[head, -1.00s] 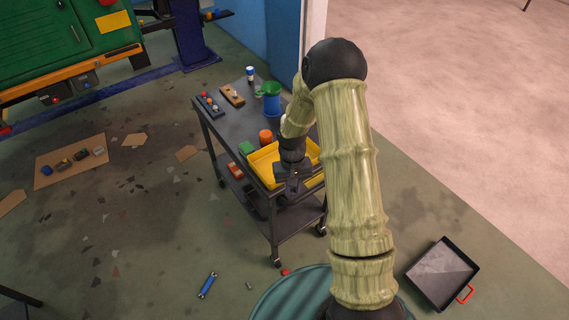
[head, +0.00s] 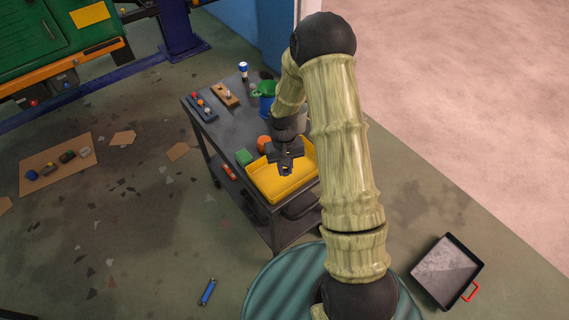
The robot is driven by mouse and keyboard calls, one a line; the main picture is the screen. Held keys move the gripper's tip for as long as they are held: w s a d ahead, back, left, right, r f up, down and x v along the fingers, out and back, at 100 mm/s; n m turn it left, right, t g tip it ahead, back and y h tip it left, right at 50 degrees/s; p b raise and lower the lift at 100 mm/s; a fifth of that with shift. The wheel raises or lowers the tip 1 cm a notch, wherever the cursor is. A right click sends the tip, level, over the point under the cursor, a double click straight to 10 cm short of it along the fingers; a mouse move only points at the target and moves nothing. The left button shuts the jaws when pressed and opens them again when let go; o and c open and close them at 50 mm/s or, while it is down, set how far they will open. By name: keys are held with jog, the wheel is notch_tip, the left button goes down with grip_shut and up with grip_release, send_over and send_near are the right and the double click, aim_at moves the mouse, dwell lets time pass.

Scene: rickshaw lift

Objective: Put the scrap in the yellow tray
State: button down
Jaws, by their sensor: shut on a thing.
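The yellow tray (head: 284,190) sits on the near end of the dark trolley top. My gripper (head: 286,170) is over the tray, pointing down. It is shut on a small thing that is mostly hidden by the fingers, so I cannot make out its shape. I cannot tell how high the fingertips are above the tray floor. No scrap shows clearly in the visible part of the tray.
The trolley (head: 222,133) also carries a green block (head: 244,157), an orange cylinder (head: 264,143), a blue cup (head: 266,104) and wooden holders. A blue-handled item (head: 207,291) and a black pan (head: 447,272) lie on the floor.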

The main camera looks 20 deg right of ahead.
jog(key=shift+w, duration=0.15)
jog(key=shift+w+f+b, duration=0.35)
jog(key=shift+f+b, duration=0.1)
jog(key=shift+b, duration=0.3)
jog(key=w+a+f+n+b, duration=0.2)
jog(key=w+n+b, duration=0.2)
jog(key=b, duration=0.5)
jog(key=shift+w+a+f+n+h, duration=0.15)
jog(key=shift+w+n+h, duration=0.2)
jog(key=shift+w, duration=0.65)
jog(key=shift+f+p, duration=0.65)
jog(key=shift+f, duration=2.5)
